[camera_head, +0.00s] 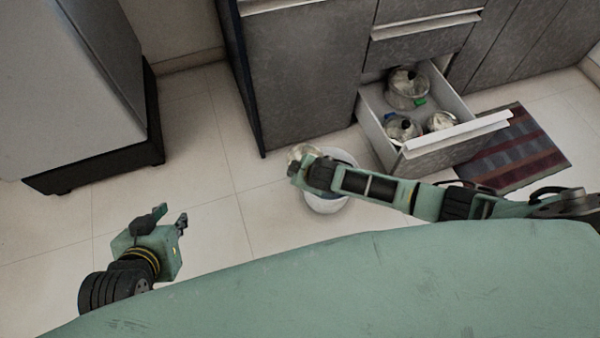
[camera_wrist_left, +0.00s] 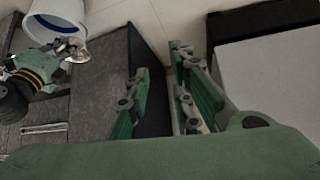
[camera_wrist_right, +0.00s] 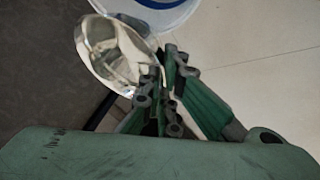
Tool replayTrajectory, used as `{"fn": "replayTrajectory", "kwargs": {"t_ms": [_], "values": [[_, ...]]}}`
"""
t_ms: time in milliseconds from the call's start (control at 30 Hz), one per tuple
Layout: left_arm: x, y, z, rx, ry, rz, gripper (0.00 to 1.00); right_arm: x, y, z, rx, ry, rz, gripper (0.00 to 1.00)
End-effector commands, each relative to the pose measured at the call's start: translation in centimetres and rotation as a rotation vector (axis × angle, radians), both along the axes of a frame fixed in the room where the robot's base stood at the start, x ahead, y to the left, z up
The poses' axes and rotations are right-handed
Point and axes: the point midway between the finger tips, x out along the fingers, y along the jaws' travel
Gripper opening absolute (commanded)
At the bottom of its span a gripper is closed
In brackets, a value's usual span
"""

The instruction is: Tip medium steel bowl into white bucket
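The white bucket (camera_head: 326,204) stands on the floor in front of the cabinets, partly hidden under my right arm. It also shows in the right wrist view (camera_wrist_right: 172,14), with a blue inside, and in the left wrist view (camera_wrist_left: 62,10). The shiny medium steel bowl (camera_head: 303,151) is tilted at the bucket's left edge, its hollow side visible in the right wrist view (camera_wrist_right: 108,48). My right gripper (camera_wrist_right: 163,88) is shut on the bowl's rim. Whether the bowl touches the bucket I cannot tell. My left gripper (camera_head: 171,219) is open and empty, away to the left.
An open drawer (camera_head: 455,135) with several steel pots juts out right of the bucket. Grey cabinets (camera_head: 300,80) stand behind. A striped mat (camera_head: 515,150) lies at the right. A grey appliance (camera_head: 75,85) stands at the left. The tiled floor between is clear.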

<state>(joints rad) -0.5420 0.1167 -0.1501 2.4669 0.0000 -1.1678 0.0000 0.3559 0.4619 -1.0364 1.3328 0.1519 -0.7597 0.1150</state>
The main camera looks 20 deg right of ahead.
Motion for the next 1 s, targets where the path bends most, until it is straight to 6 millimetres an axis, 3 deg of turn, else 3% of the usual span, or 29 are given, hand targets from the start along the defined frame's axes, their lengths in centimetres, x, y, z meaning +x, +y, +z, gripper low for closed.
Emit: {"fn": "replayTrajectory", "kwargs": {"t_ms": [933,1000], "values": [[-8.8,2.8,-3.3,0.084,0.403,0.032,0.21,0.0,0.0,1.6,-0.016,0.003,0.000,0.00],[-8.8,2.8,-3.0,0.087,0.417,0.032,0.21,0.0,0.0,2.9,-0.023,0.003,0.000,0.00]]}}
